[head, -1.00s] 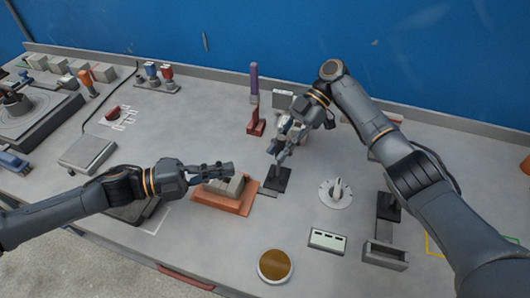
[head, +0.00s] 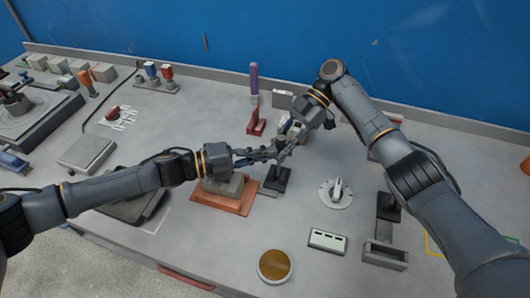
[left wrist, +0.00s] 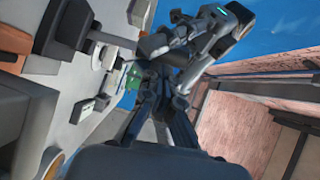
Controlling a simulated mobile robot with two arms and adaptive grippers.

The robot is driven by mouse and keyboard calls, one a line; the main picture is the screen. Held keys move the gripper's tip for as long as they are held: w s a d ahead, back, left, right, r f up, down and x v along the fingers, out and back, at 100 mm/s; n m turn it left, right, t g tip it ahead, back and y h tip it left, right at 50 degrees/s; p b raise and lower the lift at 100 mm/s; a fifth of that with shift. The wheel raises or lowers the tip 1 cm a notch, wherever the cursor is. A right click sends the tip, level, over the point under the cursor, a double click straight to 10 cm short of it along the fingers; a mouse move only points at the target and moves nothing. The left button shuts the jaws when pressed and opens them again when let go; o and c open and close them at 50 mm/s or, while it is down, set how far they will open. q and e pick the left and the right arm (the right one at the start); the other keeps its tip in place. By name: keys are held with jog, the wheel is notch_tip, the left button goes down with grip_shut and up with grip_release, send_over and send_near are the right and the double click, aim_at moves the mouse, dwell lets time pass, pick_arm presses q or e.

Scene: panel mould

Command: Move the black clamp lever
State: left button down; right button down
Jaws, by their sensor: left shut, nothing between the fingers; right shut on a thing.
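The black clamp lever (head: 277,181) stands on its dark base near the middle of the table. My right gripper (head: 281,158) comes down from the upper right and is shut at the top of the lever. Its fingers hide most of the held part. My left gripper (head: 276,151) is shut and empty, reaching in from the left over the orange-brown block. Its fingertips are close beside the right gripper's fingers; I cannot tell whether they touch. In the left wrist view the right gripper (left wrist: 185,45) shows just ahead of the left fingers.
An orange-brown base with a grey block (head: 222,205) lies under my left gripper. A red stand with a purple handle (head: 254,90) is behind. A white dial (head: 335,193) sits to the right, a round amber dish (head: 275,265) in front. The table between dish and dial is clear.

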pick_arm(q)
jog(key=shift+w+d, duration=0.3)
jog(key=shift+w, duration=0.3)
pick_arm(e)
jog(key=shift+s+a, duration=0.1)
jog(key=shift+a, duration=0.15)
jog(key=c, duration=1.2)
grip_release()
jog(key=shift+d, duration=0.1)
pick_arm(q)
jog(key=shift+d, duration=0.1)
pick_arm(e)
jog(key=shift+o, duration=0.2)
